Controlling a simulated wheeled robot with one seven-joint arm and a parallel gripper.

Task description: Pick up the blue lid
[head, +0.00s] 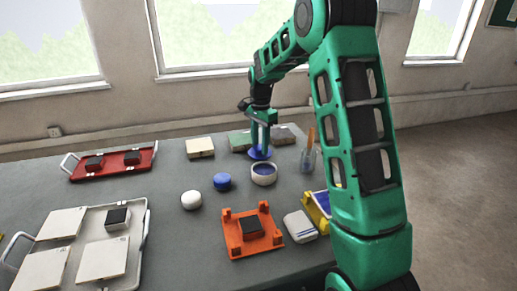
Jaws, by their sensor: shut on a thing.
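The blue lid (259,154) is a flat blue disc at the back middle of the table in the head view. My gripper (261,143) points down from above and is shut on the lid, its green fingers at the lid's top. The lid is just behind the white round container (264,180), which shows blue inside. I cannot tell whether the lid is clear of the table. A separate small round blue thing (222,181) stands to the left of the container.
Trays, red (133,171) and white (137,236), lie left. Sponge-like blocks (200,148) are at the back.

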